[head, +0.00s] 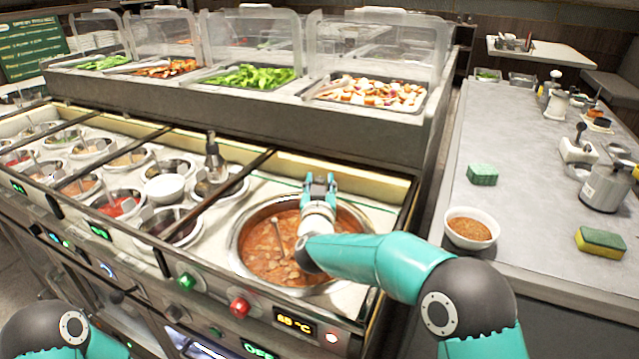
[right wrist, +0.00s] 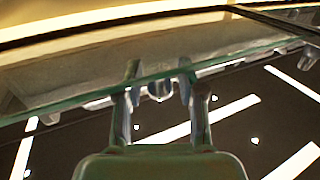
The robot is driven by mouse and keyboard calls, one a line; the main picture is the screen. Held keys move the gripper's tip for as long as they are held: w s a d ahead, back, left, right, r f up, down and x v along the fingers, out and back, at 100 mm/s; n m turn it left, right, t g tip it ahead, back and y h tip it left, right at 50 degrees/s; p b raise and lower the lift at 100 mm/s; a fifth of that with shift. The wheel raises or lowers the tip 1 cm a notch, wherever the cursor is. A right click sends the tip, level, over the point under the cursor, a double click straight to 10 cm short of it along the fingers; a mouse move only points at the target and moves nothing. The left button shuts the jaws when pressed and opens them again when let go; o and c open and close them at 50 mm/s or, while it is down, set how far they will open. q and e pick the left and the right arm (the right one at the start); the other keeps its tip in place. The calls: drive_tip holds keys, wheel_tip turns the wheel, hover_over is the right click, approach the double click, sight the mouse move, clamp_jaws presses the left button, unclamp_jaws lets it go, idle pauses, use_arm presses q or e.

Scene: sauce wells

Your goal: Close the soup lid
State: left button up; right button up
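The soup pot (head: 240,258) is a round metal well of red-brown soup (head: 272,262) with a ladle standing in it, uncovered in the head view. My right arm reaches over it. My right gripper (head: 320,180) is at the far side of the pot, by the back rail. In the right wrist view, a clear glass lid (right wrist: 90,75) with a green edge spans the picture. The right fingers (right wrist: 160,72) are apart, on either side of a small clear knob-like part at the glass edge. I cannot tell whether they touch it. My left gripper is out of view.
Several sauce wells (head: 120,203) lie left of the soup, between dark rails. Covered food trays (head: 372,92) stand behind. On the right counter (head: 520,190) are a bowl (head: 471,228), a green sponge (head: 482,175) and a yellow-green sponge (head: 601,242).

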drive_tip(key=shift+o, duration=0.2)
drive_tip(key=shift+w+r, duration=0.1)
drive_tip(key=shift+r, duration=0.15)
wheel_tip(320, 180, up, 9)
drive_tip(key=shift+r, duration=0.15)
idle(0.3)
